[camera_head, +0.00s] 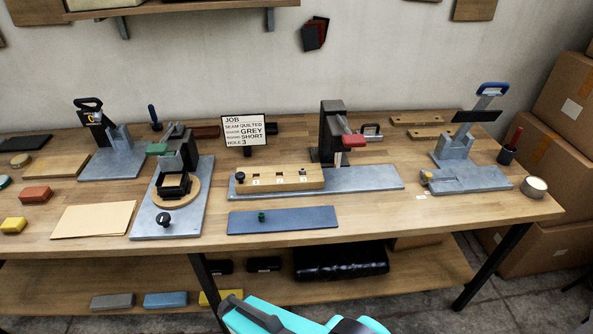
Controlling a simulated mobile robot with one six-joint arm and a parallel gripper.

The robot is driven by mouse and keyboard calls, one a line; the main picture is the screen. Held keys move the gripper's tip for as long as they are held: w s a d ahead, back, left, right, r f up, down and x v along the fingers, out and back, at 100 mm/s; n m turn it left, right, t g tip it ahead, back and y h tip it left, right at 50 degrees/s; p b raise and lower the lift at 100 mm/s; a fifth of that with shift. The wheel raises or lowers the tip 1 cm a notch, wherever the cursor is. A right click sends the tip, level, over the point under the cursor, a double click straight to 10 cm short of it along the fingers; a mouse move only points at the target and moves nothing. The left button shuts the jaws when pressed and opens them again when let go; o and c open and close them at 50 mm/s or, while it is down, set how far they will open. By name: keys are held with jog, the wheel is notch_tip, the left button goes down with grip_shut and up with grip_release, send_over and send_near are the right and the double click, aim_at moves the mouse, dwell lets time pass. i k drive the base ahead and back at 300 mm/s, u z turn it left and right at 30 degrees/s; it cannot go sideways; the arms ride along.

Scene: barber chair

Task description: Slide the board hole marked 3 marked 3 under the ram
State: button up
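The wooden hole board (266,187) lies on the grey metal base plate (370,181) of a press, with a dark knob (240,177) at its left end. Several dark square holes run along it; the small marks are hard to read, and the hole marked 3 (303,174) seems to be the one nearest the right end. The press column (330,130) stands behind, with a red handle (353,141). The pale ram (338,158) hangs below it, right of the board's right end. My gripper is not clearly seen; only a turquoise and dark part of mine shows at the bottom edge.
A job card (244,130) reads grey, short, hole 3. A blue plate (283,221) with a green knob lies in front of the press. A clamp fixture (174,200) stands left and another metal fixture (468,178) right.

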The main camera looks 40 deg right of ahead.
aim_at(291, 180)
jog(key=z, duration=0.95)
jog(key=k, duration=0.95)
jog(key=i, duration=0.7)
jog(key=z, duration=0.05)
